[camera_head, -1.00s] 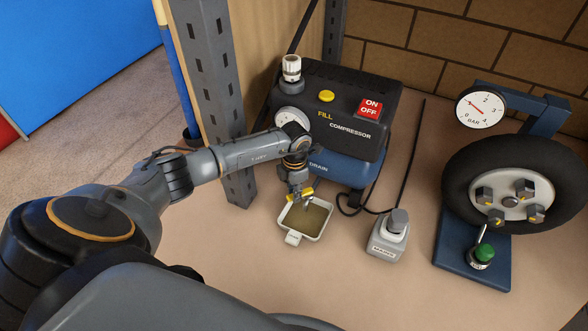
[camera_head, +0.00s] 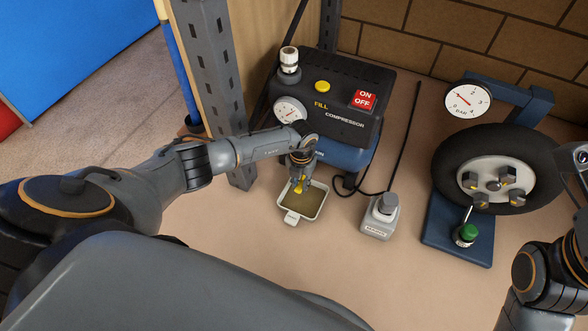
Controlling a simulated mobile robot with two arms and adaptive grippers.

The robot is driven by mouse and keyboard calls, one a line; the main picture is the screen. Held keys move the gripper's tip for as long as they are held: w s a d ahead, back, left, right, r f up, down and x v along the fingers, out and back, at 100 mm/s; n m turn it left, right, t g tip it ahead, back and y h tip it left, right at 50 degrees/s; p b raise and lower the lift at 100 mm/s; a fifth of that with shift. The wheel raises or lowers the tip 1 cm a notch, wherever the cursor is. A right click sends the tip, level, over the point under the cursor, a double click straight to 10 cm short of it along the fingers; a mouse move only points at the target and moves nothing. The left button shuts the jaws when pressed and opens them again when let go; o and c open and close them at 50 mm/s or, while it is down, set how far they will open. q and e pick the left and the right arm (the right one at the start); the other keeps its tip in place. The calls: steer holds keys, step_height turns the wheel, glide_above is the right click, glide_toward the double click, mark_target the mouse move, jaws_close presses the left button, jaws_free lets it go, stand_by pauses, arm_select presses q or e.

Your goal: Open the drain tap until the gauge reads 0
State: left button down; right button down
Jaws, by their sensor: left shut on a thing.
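The compressor (camera_head: 341,90) stands at the back, with a black top and a blue tank. Its round white gauge (camera_head: 289,110) faces me at the left front; its needle is too small to read surely. The drain tap (camera_head: 299,186) is a small yellow handle low at the front, under the DRAIN label, which my arm partly covers. My left gripper (camera_head: 300,180) is shut on the tap, and its fingers hide part of it. A pale tray (camera_head: 316,213) with brownish contents sits beneath it. My right arm shows at the right edge; its fingertips are out of frame.
A wheel (camera_head: 528,160) on a blue stand (camera_head: 455,247) with its own bar gauge (camera_head: 467,98) stands right. A grey labelled device (camera_head: 380,214) and a black hose lie between.

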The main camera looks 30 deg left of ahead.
mark_target(301, 185)
stand_by(0.5)
arm_select(q)
steer(key=c, duration=1.2)
jaws_free()
steer(key=shift+o, duration=0.2)
steer(key=shift+r, duration=0.1)
step_height(301, 185, up, 12)
steer(key=shift+d, duration=0.1)
